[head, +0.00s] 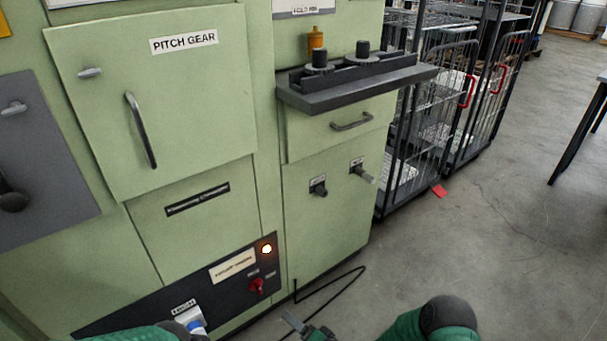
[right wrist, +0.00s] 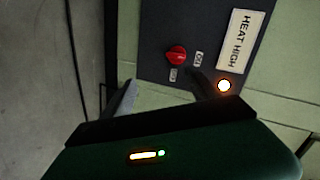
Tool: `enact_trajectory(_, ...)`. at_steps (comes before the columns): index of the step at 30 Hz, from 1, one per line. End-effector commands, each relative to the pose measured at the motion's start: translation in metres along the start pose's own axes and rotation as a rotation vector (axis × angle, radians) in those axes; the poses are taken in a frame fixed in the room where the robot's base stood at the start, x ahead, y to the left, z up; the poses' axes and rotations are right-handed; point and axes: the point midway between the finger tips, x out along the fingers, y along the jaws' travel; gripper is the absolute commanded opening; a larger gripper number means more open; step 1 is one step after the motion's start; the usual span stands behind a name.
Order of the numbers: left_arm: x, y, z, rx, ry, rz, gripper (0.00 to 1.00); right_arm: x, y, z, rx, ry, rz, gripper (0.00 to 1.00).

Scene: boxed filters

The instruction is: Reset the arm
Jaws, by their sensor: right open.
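My right gripper (head: 300,324) shows at the bottom middle of the head view, low in front of the green machine. In the right wrist view its fingers (right wrist: 163,92) are apart with nothing between them. Beyond them is a dark panel with a red knob (right wrist: 176,55) and a lit lamp (right wrist: 224,86). In the head view the red knob (head: 257,286) and lamp (head: 266,249) are left of and above the right gripper, which looks clear of them. A green part of my left arm shows at the bottom left edge; its gripper cannot be made out.
The green machine (head: 230,200) fills the left, with a PITCH GEAR door (head: 155,100) and a dark shelf (head: 355,82) jutting out. A black cable (head: 335,285) lies on the floor. Wire cage carts (head: 430,120) stand behind. The floor at right is open, with a table leg (head: 578,135).

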Motion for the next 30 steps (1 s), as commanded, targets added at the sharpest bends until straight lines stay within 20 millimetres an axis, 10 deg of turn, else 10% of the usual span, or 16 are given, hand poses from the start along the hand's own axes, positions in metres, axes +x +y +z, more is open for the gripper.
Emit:
enact_trajectory(10, -0.041, 0.000, -0.010, 0.000, 0.000, 0.000, 0.67, -0.174, -0.058, -0.110, -0.564, -0.246, 0.706, 0.69)
enact_trajectory(21, -0.063, 0.000, -0.015, 0.000, 0.000, 0.000, 0.67, -0.345, -0.126, -0.090, -0.551, -0.449, 0.977, 0.69)
enact_trajectory(30, -0.149, 0.000, -0.035, 0.000, 0.001, 0.000, 0.67, -0.393, -0.210, -0.104, -0.527, -0.494, 0.986, 0.69)
